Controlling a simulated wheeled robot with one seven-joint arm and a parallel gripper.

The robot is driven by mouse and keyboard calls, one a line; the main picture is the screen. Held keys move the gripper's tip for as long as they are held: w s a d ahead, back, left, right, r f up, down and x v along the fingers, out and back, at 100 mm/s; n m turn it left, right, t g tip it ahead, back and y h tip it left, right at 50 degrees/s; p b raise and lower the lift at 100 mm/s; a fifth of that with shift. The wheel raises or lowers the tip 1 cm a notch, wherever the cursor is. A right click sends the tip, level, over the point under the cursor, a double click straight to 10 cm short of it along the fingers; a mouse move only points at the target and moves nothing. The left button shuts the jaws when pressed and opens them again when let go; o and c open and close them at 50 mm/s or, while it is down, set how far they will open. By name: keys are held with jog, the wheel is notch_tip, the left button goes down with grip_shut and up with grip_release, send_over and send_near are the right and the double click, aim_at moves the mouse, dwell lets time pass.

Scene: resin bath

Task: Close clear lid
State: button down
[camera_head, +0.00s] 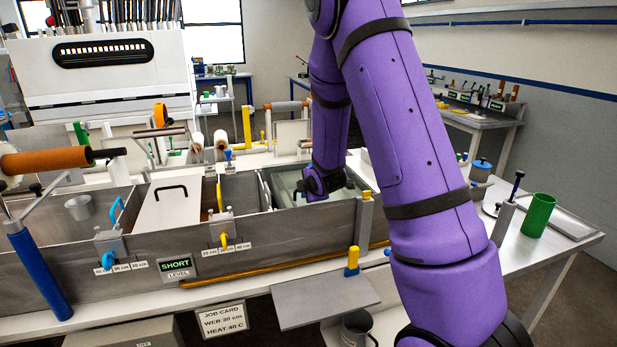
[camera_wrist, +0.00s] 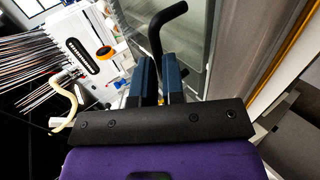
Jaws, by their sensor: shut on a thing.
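My gripper (camera_wrist: 159,68) is shut on a black bent handle (camera_wrist: 154,38) in the wrist view, one dark blue finger on each side of it. The clear lid (camera_wrist: 202,16), a greenish see-through pane, lies behind the handle. In the head view the clear lid (camera_head: 284,183) shows at the right-hand bay of the grey bath, left of my gripper (camera_head: 304,189). My gripper is low over this bay. My arm hides the right part of the lid, so I cannot tell how far it covers the bay.
A white lid (camera_head: 168,213) with a black handle lies on the bath to the left. A green cup (camera_head: 538,214) stands on the right-hand bench.

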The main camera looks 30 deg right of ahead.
jog(key=shift+s+a+f, duration=0.1)
jog(key=shift+s+f, duration=0.15)
jog(key=shift+f, duration=0.2)
jog(key=shift+s+f, duration=0.2)
jog(key=shift+f, duration=0.55)
jog(key=c, duration=1.2)
grip_release()
jog(key=shift+a+r, duration=0.1)
jog(key=shift+r, duration=0.05)
jog(key=v, duration=1)
jog(key=shift+r, duration=0.55)
